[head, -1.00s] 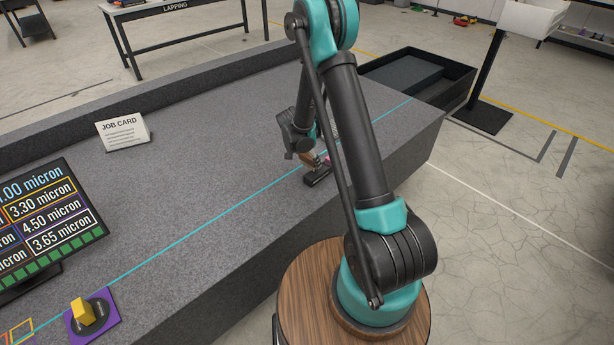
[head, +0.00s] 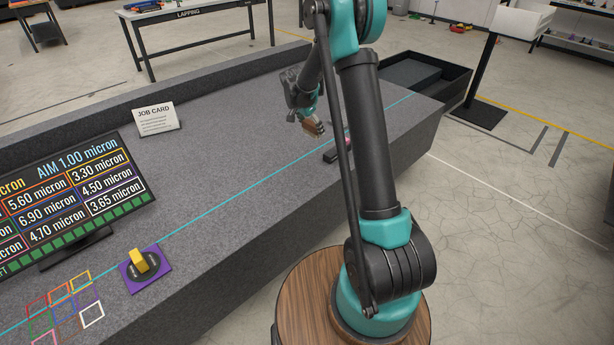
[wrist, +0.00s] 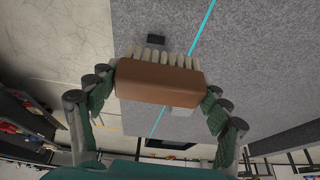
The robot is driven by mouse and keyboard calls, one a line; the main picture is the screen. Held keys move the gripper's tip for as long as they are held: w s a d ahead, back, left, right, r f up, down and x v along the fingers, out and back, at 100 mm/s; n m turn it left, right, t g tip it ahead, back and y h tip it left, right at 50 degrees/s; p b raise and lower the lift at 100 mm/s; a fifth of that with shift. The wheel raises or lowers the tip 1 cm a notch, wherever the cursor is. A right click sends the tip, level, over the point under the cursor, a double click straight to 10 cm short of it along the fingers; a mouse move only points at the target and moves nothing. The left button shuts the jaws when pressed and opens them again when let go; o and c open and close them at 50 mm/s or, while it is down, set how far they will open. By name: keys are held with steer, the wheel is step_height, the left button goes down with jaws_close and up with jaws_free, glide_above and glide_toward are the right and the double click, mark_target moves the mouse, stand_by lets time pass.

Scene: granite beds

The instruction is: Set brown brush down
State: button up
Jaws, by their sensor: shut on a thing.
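The brown brush (wrist: 160,82) is a brown block with a row of pale bristle tufts. It also shows in the head view (head: 314,127), held above the grey granite bed (head: 230,135). My gripper (wrist: 158,96) is shut on the brush, with one finger at each end of the block. In the head view my gripper (head: 309,115) hangs over the bed, left of my upright arm link. The bristles point away from my gripper. Granite shows beyond the brush in the wrist view.
A small dark block (head: 337,151) lies on the bed near the cyan line (head: 245,200). A job card (head: 157,119) stands at the back. A screen (head: 75,200), a purple pad with a yellow-topped piece (head: 146,268) and coloured square outlines (head: 62,309) are at left.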

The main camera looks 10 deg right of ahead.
step_height(320, 180, down, 20)
steer(key=shift+r, duration=0.25)
steer(key=shift+f, duration=0.1)
steer(key=o, duration=1)
